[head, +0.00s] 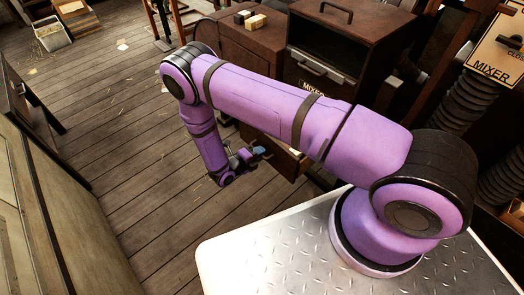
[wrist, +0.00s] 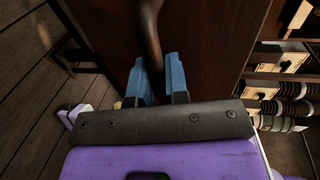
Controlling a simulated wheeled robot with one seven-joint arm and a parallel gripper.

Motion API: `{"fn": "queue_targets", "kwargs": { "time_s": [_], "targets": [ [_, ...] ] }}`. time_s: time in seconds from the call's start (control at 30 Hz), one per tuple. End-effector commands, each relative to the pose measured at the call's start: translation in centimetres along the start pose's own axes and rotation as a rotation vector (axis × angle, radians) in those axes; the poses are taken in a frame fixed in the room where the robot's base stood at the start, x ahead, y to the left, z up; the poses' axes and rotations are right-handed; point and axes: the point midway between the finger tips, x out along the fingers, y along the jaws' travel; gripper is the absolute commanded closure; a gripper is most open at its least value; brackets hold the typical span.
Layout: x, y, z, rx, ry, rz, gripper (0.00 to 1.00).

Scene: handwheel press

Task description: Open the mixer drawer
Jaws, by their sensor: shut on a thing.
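The brown cabinet (head: 250,75) stands behind my arm in the head view, with a MIXER label (head: 312,87) beneath a grey pull handle (head: 325,68). My arm covers much of its lower front. My gripper (head: 258,153) is low in front of the cabinet, beside a pale-edged part (head: 296,153) that is mostly hidden. In the wrist view my gripper's blue fingers (wrist: 159,82) are shut around a dark curved handle (wrist: 149,35) in front of a dark brown panel (wrist: 205,50). I cannot tell how far the drawer is out.
A MIXER/CLOSED sign (head: 495,55) and black bellows (head: 465,100) are at the right. Small blocks (head: 250,19) lie on the cabinet. Several pale and black parts (wrist: 283,87) show beyond the panel in the wrist view. The plank floor (head: 110,120) to the left is mostly clear.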

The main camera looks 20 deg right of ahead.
Motion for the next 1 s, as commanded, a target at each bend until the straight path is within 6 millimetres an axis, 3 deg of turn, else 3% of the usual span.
{"fn": "queue_targets", "kwargs": {
  "time_s": [0.27,0.3,0.4,0.77,1.0],
  "targets": [
    [0.0,0.1,0.0,-0.001,0.000,0.001,1.00],
    [0.0,0.1,0.0,-0.001,0.000,0.001,0.79],
    [0.0,0.1,0.0,-0.001,0.000,0.001,0.61],
    [-0.6,0.0,0.0,0.000,-0.001,0.001,0.61],
    [-4.4,0.1,0.1,-0.001,-0.004,0.001,0.61]
  ]
}}
